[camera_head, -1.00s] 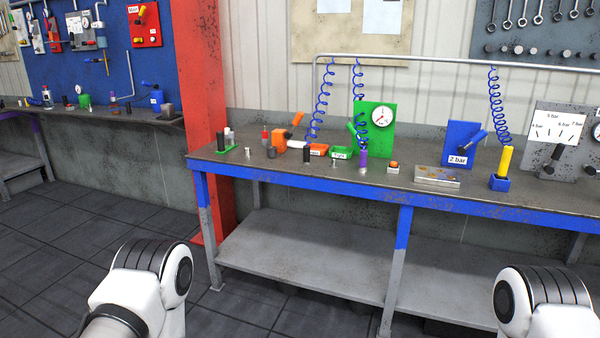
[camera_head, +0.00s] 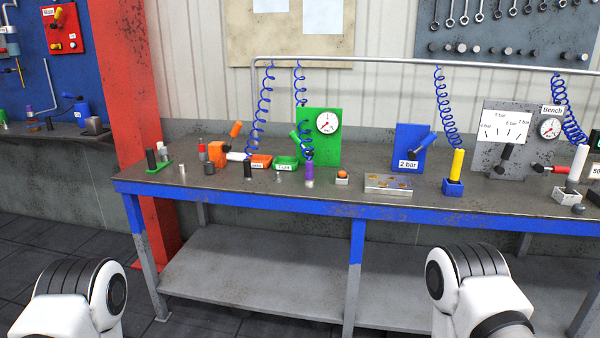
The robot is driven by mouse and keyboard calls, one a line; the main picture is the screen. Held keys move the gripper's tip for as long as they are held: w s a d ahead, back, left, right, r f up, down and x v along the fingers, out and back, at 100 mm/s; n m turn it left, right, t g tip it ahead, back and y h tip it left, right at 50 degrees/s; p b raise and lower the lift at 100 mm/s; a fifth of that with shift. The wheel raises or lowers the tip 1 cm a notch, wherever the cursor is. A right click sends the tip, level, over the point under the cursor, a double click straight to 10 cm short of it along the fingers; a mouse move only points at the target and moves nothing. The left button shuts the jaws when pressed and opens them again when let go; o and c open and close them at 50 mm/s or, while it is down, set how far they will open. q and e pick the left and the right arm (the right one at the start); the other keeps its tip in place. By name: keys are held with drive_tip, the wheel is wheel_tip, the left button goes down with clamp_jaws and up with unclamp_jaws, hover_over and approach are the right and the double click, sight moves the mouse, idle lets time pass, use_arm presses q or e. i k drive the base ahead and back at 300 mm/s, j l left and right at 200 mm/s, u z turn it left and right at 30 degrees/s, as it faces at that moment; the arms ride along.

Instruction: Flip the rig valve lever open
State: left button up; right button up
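No label reading "rig" is legible, so I cannot tell which lever is the rig valve's. A green panel (camera_head: 321,124) with a round gauge stands on the bench, with a tilted green lever (camera_head: 299,142) beside its left edge. An orange block (camera_head: 216,153) to its left carries a tilted orange lever (camera_head: 235,129).
The bench (camera_head: 250,188) has a blue front edge and a lower shelf (camera_head: 270,260). Small cylinders, bins and a metal plate (camera_head: 388,184) stand along it. Coiled blue hoses (camera_head: 446,105) hang from an overhead pipe. A red pillar (camera_head: 130,110) stands left. Open floor lies before the bench.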

sight(294, 136)
drive_tip(key=i+j, duration=0.2)
drive_tip(key=i, duration=0.4)
drive_tip(key=i+j, duration=0.15)
drive_tip(key=i, duration=0.45)
drive_tip(key=i+j, duration=0.2)
drive_tip(key=i, duration=0.4)
